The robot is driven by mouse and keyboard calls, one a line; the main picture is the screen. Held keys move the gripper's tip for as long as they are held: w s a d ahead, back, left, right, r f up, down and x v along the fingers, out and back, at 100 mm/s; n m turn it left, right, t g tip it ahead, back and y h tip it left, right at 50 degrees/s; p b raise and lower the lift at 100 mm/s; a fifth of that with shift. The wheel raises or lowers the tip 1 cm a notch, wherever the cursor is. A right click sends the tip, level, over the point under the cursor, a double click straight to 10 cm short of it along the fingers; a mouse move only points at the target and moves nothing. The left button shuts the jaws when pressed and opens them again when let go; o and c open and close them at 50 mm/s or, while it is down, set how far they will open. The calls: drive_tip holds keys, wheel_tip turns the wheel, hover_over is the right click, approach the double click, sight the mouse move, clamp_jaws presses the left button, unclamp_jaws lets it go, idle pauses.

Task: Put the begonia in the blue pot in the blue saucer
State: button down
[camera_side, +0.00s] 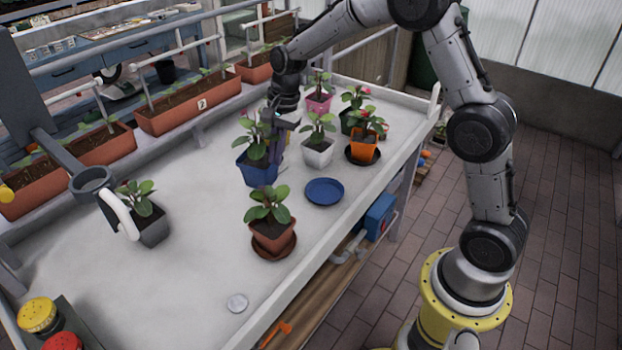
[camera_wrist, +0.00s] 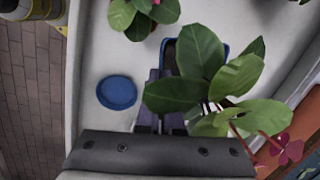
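The blue pot (camera_side: 258,173) holds a leafy green begonia (camera_side: 256,137) and appears to stand upright on the table. In the wrist view its blue rim (camera_wrist: 169,58) shows partly under the large leaves (camera_wrist: 200,72). The blue saucer (camera_side: 324,191) lies flat and empty to the right of the pot; it also shows in the wrist view (camera_wrist: 117,92). My gripper (camera_side: 278,155) points down at the pot's far right side. In the wrist view its dark fingers (camera_wrist: 165,75) reach the rim, close together. Leaves hide part of them, so I cannot tell whether they grip the rim.
A terracotta pot (camera_side: 272,240) on a brown saucer stands in front. A white pot (camera_side: 318,154), an orange pot (camera_side: 362,149) and a pink pot (camera_side: 319,103) stand at the right and back. A grey pot (camera_side: 151,227) stands left. The table front left is mostly clear.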

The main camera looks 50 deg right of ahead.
drive_tip(key=s+d+r+m, duration=0.15)
drive_tip(key=s+d, duration=0.25)
drive_tip(key=s, duration=0.7)
drive_tip(key=s+d+r+m, duration=0.15)
drive_tip(key=s+d, duration=0.35)
drive_tip(key=s, duration=0.6)
drive_tip(key=w+d+f, duration=0.5)
drive_tip(key=w+f, duration=0.7)
drive_tip(key=shift+w+f, duration=0.3)
drive_tip(key=shift+w, duration=0.1)
drive_tip(key=shift+f, duration=0.4)
drive_tip(key=shift+f, duration=0.2)
